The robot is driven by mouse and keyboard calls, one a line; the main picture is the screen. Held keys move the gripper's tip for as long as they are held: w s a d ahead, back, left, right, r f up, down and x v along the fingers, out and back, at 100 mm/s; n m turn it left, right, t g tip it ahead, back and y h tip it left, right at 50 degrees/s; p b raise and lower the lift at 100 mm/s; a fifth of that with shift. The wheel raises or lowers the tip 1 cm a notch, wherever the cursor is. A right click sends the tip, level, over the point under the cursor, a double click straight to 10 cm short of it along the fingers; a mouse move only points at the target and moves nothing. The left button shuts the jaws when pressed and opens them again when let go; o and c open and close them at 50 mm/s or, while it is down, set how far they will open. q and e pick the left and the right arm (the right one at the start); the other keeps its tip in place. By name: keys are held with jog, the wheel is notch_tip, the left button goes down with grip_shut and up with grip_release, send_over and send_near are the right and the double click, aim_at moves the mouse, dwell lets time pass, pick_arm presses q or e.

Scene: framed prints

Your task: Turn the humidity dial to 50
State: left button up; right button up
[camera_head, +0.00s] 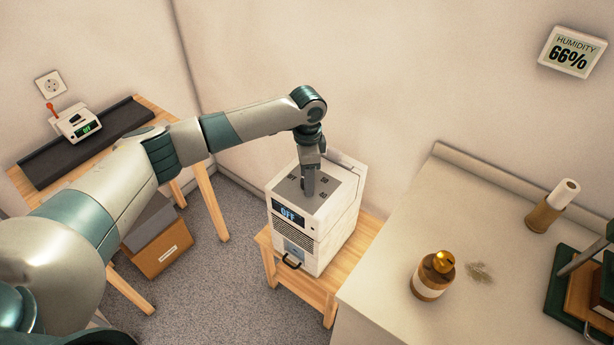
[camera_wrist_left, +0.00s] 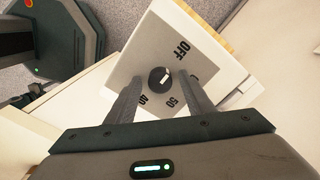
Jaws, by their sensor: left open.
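The humidity dial (camera_wrist_left: 160,79) is a small black knob with a white mark, on the white top of the humidifier (camera_head: 319,235). Labels OFF, 40 and 50 show around it in the left wrist view. The white mark points to the upper right, roughly to the OFF side. The front display (camera_head: 289,215) reads OFF. My left gripper (camera_head: 308,188) points down at the top panel. In the left wrist view its open fingers (camera_wrist_left: 160,84) lie on either side of the dial; I cannot tell whether they touch it. The gripper hides the dial in the head view.
The humidifier stands on a wooden stool (camera_head: 267,254). A pale counter (camera_head: 390,270) at the right holds an amber jar (camera_head: 432,280), a roll (camera_head: 551,207) and books. A wooden table (camera_head: 205,200) stands at the left.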

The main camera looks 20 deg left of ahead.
pick_arm(q)
jog(key=shift+c, duration=0.2)
pick_arm(e)
jog(key=shift+a, duration=0.1)
pick_arm(q)
jog(key=c, duration=1)
pick_arm(e)
jog(key=shift+a, duration=0.3)
